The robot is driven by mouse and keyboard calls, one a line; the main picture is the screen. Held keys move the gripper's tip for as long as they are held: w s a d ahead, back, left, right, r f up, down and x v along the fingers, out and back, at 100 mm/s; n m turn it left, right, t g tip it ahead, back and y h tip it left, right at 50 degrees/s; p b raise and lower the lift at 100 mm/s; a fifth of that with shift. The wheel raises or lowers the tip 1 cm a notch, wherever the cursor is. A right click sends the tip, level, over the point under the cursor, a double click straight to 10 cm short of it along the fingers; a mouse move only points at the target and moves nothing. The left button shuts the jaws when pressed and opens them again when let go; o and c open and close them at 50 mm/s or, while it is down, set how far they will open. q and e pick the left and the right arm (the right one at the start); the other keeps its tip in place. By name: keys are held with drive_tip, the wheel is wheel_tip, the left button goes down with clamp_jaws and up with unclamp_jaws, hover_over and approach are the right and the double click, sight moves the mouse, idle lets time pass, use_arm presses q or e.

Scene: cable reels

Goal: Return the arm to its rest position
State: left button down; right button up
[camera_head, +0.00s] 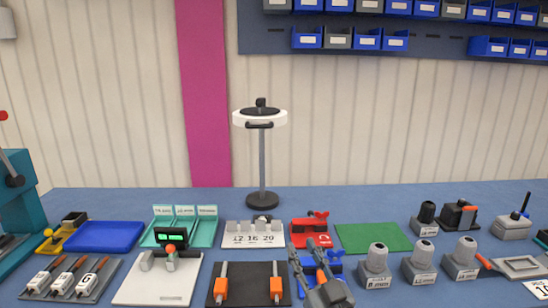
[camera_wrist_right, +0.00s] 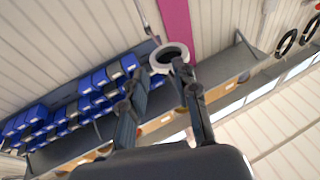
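My right gripper (camera_head: 308,248) shows at the bottom of the head view, right of centre, over the front part of the bench. Its two dark grey fingers point up and away, with a gap between them. In the right wrist view the fingers of my right gripper (camera_wrist_right: 160,75) are spread and hold nothing. A white ring lamp (camera_wrist_right: 170,52) shows beyond the fingertips there, in the background. The gripper partly hides a blue fixture (camera_head: 336,266) behind it. My left gripper is in neither view.
The blue bench (camera_head: 370,205) is crowded along its front. A black mat with orange-handled tools (camera_head: 248,288) lies left of the gripper, grey holders (camera_head: 376,264) right of it. A red device (camera_head: 308,232) and green mat (camera_head: 373,237) lie behind. Blue bins (camera_head: 368,38) hang above.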

drive_tip(key=s+d+f+m+g+h, duration=0.2)
drive_tip(key=s+d+f+g+h, duration=0.15)
drive_tip(key=s+d+f, duration=0.45)
drive_tip(key=s+d+f+m+g+h, duration=0.1)
drive_tip(key=s+d+f+g+h, duration=0.3)
drive_tip(key=f, duration=0.8)
drive_tip(key=s+d+f+n+g, duration=0.1)
drive_tip(key=s+f+g, duration=0.35)
drive_tip(key=s, duration=0.55)
drive_tip(key=s+d+f+g, duration=0.1)
drive_tip(key=s+f+g, duration=0.35)
drive_tip(key=s, duration=0.55)
wheel_tip(320, 180, down, 28)
drive_tip(key=g+b, duration=0.1)
drive_tip(key=b, duration=0.2)
drive_tip(key=s+d+f+g+b, duration=0.1)
drive_tip(key=s+d+f+b, duration=0.1)
drive_tip(key=s+f, duration=1.5)
wheel_tip(320, 180, down, 3)
drive_tip(key=shift+s+d+f+n+y+b, duration=0.1)
drive_tip(key=shift+s+d+n+y+b, duration=0.25)
drive_tip(key=shift+d, duration=0.3)
drive_tip(key=shift+w, duration=0.15)
